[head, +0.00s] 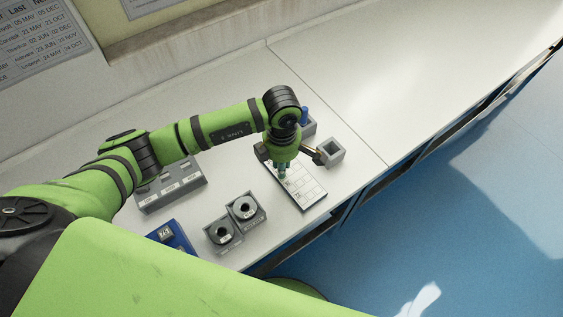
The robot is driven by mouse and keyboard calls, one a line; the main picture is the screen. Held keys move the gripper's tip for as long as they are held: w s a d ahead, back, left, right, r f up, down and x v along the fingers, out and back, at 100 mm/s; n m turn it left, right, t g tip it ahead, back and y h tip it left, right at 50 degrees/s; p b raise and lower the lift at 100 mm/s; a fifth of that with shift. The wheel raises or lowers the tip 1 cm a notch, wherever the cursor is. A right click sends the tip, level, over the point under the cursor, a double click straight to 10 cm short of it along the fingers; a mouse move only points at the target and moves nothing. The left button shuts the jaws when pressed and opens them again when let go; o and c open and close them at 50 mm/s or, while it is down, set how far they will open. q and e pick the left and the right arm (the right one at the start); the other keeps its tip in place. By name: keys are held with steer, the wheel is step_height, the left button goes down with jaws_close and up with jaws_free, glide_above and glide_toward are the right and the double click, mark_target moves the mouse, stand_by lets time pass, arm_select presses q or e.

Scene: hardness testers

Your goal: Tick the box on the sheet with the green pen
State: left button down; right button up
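The sheet (309,188) is white with a printed grid and lies on the bench near its front edge. My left gripper (283,168) points down over the sheet's upper left part. A slim teal-green piece (282,173), which looks like the green pen, shows below the wrist at the sheet. My wrist hides the fingertips, so I cannot tell how they grip or whether the tip touches the paper. The box and any mark are too small to make out. My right gripper is not in view.
A grey square holder (331,151) stands right of the sheet. A blue upright item (304,114) stands behind my wrist. Two grey blocks with round pieces (244,208) (222,233), a grey labelled block (172,187) and a blue case (171,236) lie left. The bench's right part (400,75) is clear.

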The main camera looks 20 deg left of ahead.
arm_select(q)
steer(key=shift+d+f, duration=0.1)
stand_by(0.5)
steer(key=shift+w+b, duration=0.45)
steer(key=shift+b, duration=0.85)
stand_by(0.9)
stand_by(0.4)
steer(key=shift+r+p, duration=1.95)
steer(key=shift+r, duration=1.15)
